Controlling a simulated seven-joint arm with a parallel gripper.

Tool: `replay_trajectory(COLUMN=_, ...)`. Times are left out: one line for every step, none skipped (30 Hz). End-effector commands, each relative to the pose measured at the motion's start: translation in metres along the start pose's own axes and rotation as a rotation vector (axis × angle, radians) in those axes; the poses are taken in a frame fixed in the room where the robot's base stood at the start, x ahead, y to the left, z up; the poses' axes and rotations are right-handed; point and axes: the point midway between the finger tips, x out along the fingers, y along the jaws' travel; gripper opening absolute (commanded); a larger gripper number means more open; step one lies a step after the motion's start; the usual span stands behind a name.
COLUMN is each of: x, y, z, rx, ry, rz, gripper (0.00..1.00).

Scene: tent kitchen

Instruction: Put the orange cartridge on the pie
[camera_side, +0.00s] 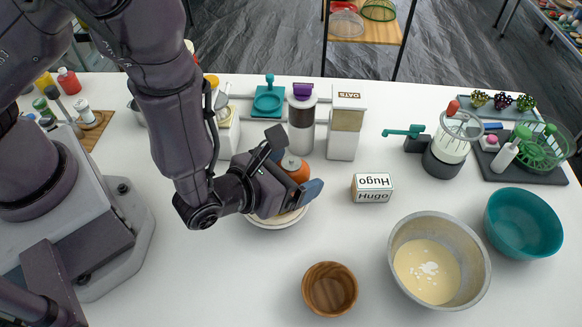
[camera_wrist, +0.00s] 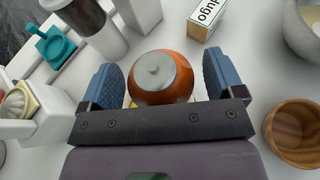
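The orange cartridge (camera_wrist: 163,82), round with a grey cap, sits between the two blue fingers of my gripper (camera_wrist: 162,85) in the wrist view. A narrow gap shows on each side of it, so the fingers look open around it. In the side view, the cartridge (camera_side: 294,168) shows between the fingers of my gripper (camera_side: 293,166), over a pale round plate (camera_side: 277,222). The pie is mostly hidden under my gripper and the cartridge; only slivers of yellow show beside the cartridge in the wrist view. I cannot tell whether the cartridge touches it.
A white Hugo box (camera_side: 372,187) stands right of my gripper. A wooden cup (camera_side: 330,289) and a metal bowl of batter (camera_side: 398,262) are in front right, with a teal bowl (camera_side: 523,223) beyond. Dispensers, including an oats container (camera_side: 345,130), stand behind.

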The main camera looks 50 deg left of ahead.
Motion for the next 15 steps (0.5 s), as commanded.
replay_trajectory(x=0.0, y=0.0, z=0.0, rx=0.0, ry=0.0, rz=0.0, gripper=0.88)
replay_trajectory(x=0.0, y=0.0, z=0.0, rx=0.0, ry=0.0, rz=0.0, gripper=0.88)
replay_trajectory(x=0.0, y=0.0, z=0.0, rx=0.0, ry=0.0, rz=0.0, gripper=0.88)
replay_trajectory(x=0.0, y=0.0, z=0.0, rx=0.0, ry=0.0, rz=0.0, gripper=0.88)
replay_trajectory(x=0.0, y=0.0, z=0.0, rx=0.0, ry=0.0, rz=0.0, gripper=0.88)
replay_trajectory(x=0.0, y=0.0, z=0.0, rx=0.0, ry=0.0, rz=0.0, gripper=0.88)
replay_trajectory(x=0.0, y=0.0, z=0.0, rx=0.0, ry=0.0, rz=0.0, gripper=0.88)
replay_trajectory(x=0.0, y=0.0, z=0.001, rx=0.0, ry=0.0, rz=0.0, gripper=0.88)
replay_trajectory(x=-0.001, y=0.0, z=0.002, rx=0.0, ry=0.0, rz=0.0, gripper=0.88)
replay_trajectory(x=-0.002, y=0.0, z=0.004, rx=0.0, ry=0.0, rz=0.0, gripper=0.88)
replay_trajectory(x=-0.005, y=0.0, z=0.003, rx=0.001, ry=0.002, rz=-0.001, gripper=0.88)
replay_trajectory(x=-0.011, y=-0.001, z=0.003, rx=0.0, ry=0.002, rz=-0.001, gripper=0.88)
replay_trajectory(x=-0.016, y=-0.001, z=0.003, rx=0.001, ry=0.003, rz=-0.003, gripper=0.88)
replay_trajectory(x=-0.021, y=-0.001, z=0.003, rx=0.002, ry=0.004, rz=-0.003, gripper=0.88)
replay_trajectory(x=-0.028, y=-0.001, z=0.003, rx=0.002, ry=0.002, rz=-0.003, gripper=0.88)
